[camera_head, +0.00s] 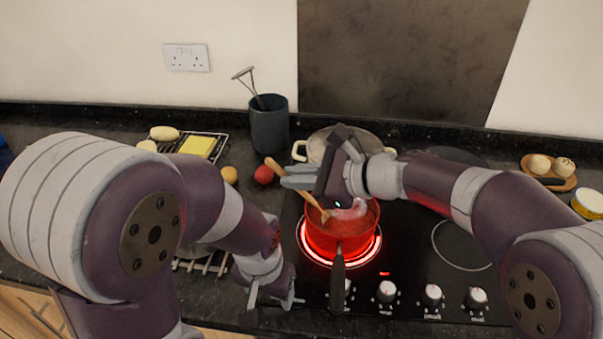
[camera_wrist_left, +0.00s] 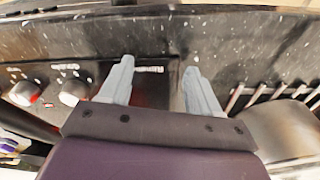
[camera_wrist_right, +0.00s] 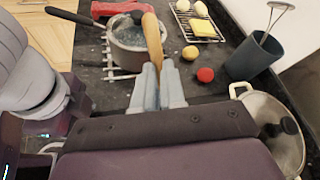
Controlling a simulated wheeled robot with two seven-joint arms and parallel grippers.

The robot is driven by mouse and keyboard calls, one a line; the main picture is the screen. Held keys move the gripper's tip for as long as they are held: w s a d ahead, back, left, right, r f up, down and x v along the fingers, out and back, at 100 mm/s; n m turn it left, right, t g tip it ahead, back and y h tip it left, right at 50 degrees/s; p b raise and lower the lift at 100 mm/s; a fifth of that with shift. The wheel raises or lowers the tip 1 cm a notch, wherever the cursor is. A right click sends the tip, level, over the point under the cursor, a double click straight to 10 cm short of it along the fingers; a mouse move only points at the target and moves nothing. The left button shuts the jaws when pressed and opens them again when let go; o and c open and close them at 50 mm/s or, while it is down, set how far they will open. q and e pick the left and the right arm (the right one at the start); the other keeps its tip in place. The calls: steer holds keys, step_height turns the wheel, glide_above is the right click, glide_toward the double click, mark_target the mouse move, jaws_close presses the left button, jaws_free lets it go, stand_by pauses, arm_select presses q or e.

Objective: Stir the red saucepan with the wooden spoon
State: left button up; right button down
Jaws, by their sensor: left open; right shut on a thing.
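The red saucepan (camera_head: 325,243) stands on a glowing burner, its dark handle pointing to the front edge. A pale haze shows over its right side. My right gripper (camera_head: 284,178) is above and left of the pan, shut on the wooden spoon (camera_head: 272,163). The spoon slants down right, its lower end at the pan's opening; whether it touches the pan I cannot tell. In the right wrist view the spoon (camera_wrist_right: 153,38) stands up from between the fingertips (camera_wrist_right: 161,72). My left gripper (camera_head: 270,302) is open and empty, low at the counter's front; it also shows in the left wrist view (camera_wrist_left: 158,68).
A lidded pale pot (camera_head: 318,147) stands behind the red pan. A utensil holder (camera_head: 270,128), red ball (camera_head: 263,175) and butter rack (camera_head: 200,146) are at back left. A steel saucepan (camera_wrist_right: 128,57) sits on a trivet. Knobs (camera_head: 386,292) line the hob front.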

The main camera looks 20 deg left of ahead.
arm_select(q)
steer(key=shift+f+b, duration=0.45)
steer(key=shift+f, duration=0.2)
step_height(320, 180, up, 5)
steer(key=p, duration=0.5)
steer(key=shift+r, duration=0.2)
steer(key=shift+r+p, duration=0.3)
steer(key=shift+p, duration=0.25)
step_height(320, 180, up, 4)
steer(key=p, duration=0.4)
arm_select(e)
steer(key=s+r, duration=0.2)
steer(key=r, duration=0.5)
steer(key=s+a+r, duration=0.1)
steer(key=s+r, duration=0.2)
steer(key=r, duration=0.3)
steer(key=shift+s+a+r, duration=0.15)
steer(key=shift+s+r, duration=0.1)
steer(key=shift+r, duration=0.1)
